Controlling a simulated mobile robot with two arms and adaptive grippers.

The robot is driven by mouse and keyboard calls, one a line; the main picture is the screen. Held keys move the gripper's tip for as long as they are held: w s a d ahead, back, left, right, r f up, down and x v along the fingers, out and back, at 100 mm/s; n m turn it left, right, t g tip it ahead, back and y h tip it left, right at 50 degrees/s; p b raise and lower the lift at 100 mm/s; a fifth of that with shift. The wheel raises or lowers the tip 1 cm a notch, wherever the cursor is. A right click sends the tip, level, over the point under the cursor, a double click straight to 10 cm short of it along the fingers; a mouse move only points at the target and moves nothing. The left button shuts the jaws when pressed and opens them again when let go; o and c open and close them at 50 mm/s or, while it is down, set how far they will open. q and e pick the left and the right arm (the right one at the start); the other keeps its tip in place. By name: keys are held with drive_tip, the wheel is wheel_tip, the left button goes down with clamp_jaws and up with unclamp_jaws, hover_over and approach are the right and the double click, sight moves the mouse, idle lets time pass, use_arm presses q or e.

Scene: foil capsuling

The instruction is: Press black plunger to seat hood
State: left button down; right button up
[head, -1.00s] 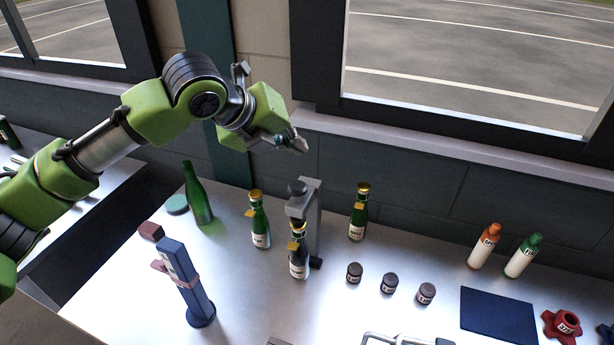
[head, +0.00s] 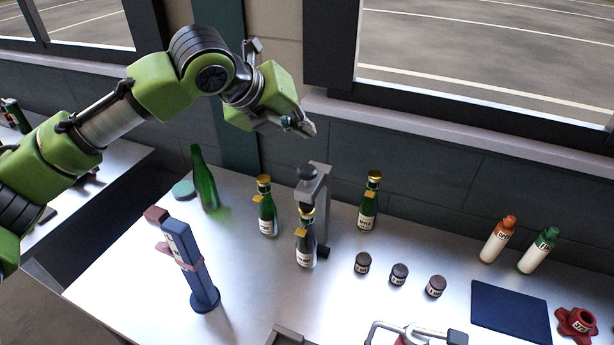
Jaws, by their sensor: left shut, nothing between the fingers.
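The black plunger (head: 307,173) sits on top of a grey press stand (head: 321,205) at the middle of the bench. A dark green bottle with a white label (head: 305,246) stands upright under the plunger, with gold at its neck. Whether the plunger touches the bottle top, I cannot tell. My left gripper (head: 306,127) is shut and empty, in the air above and behind the press, close to the plunger in the picture but apart from it. My right gripper is not in view.
Gold-topped bottles stand left (head: 266,208) and right (head: 369,202) of the press. A plain green bottle (head: 205,180) and a blue column device (head: 190,262) are further left. Small dark jars (head: 399,273), orange (head: 497,240) and green (head: 538,251) bottles and a navy mat (head: 510,312) lie right.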

use_arm(q)
drive_tip(key=b, duration=0.4)
hover_over(304, 170)
wheel_tip(304, 170, down, 4)
drive_tip(key=shift+f, duration=1.1)
drive_tip(key=shift+f, duration=0.15)
drive_tip(key=shift+f, duration=0.25)
